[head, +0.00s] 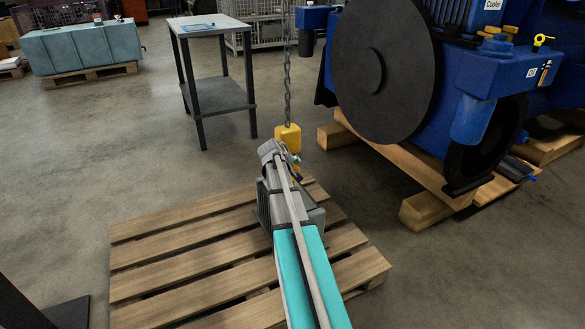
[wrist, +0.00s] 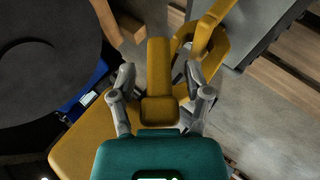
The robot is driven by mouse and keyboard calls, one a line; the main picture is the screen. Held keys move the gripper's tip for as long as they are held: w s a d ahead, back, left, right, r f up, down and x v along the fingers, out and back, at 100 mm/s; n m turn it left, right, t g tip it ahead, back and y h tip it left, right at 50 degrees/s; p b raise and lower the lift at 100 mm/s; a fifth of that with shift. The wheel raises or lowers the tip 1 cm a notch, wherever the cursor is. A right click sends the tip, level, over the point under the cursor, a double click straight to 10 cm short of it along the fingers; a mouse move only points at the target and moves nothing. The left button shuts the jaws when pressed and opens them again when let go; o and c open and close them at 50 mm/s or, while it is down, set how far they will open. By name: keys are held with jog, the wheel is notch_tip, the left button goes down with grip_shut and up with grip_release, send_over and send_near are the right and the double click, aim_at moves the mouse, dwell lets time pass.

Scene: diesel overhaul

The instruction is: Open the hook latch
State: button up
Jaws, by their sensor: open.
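A yellow hoist hook block (head: 288,138) hangs on a chain (head: 287,70) in the head view, just beyond the end of my arm. The wrist view shows the yellow hook (wrist: 214,42) at the upper right and a yellow bar, which looks like its latch (wrist: 159,70), running up the middle. My gripper (wrist: 159,76) is open, with one grey finger on each side of the bar. The bar lies between the fingers, and I cannot tell whether either one touches it. In the head view my arm hides the fingertips and the lower hook.
A grey finned part (head: 264,207) stands on a wooden pallet (head: 150,251) under the hook. A blue engine with a large dark disc (head: 375,70) stands close on the right, on timbers (head: 425,208). A metal table (head: 213,25) stands behind.

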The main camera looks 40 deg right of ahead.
grip_shut()
dwell(0.3)
